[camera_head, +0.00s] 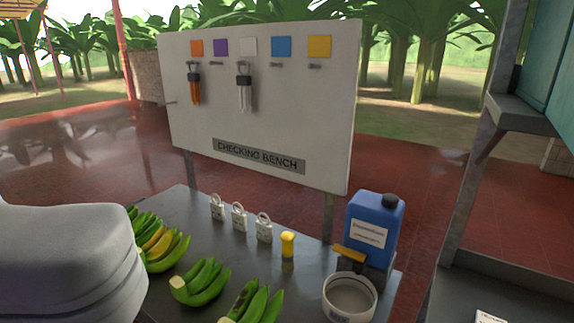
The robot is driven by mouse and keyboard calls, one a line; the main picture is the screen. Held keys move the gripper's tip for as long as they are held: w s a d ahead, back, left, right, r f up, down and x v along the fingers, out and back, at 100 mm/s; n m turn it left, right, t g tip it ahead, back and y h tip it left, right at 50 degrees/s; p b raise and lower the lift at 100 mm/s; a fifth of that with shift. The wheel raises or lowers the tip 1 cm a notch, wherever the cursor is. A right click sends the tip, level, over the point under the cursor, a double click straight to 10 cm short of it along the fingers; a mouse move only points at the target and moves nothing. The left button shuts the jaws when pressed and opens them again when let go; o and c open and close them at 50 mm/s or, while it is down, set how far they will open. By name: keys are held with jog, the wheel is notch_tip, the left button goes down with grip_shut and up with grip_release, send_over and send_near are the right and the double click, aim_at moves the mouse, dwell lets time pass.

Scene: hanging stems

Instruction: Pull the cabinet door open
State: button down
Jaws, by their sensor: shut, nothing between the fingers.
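A teal panelled box (552,55) is cut off by the upper right edge of the head view, above a grey ledge on a metal post. It may be the cabinet, but I cannot tell whether this face is its door. No handle shows on the visible part. A pale grey link of my arm (65,262) fills the lower left. My gripper is out of view.
A dark bench (190,208) holds green banana bunches (205,283), several padlock-like tags (239,217), a yellow-capped item (287,244), a blue jug (372,228) and a white bowl (350,298). A white board (265,105) with hanging tubes stands behind. Red floor (420,215) lies open between the bench and the post.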

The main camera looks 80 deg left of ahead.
jog(key=w+d+p, duration=0.2)
jog(key=w+d, duration=0.1)
jog(key=w, duration=0.9)
jog(key=shift+w+d+r, duration=0.15)
jog(key=shift+w+d, duration=0.1)
jog(key=shift+d, duration=0.05)
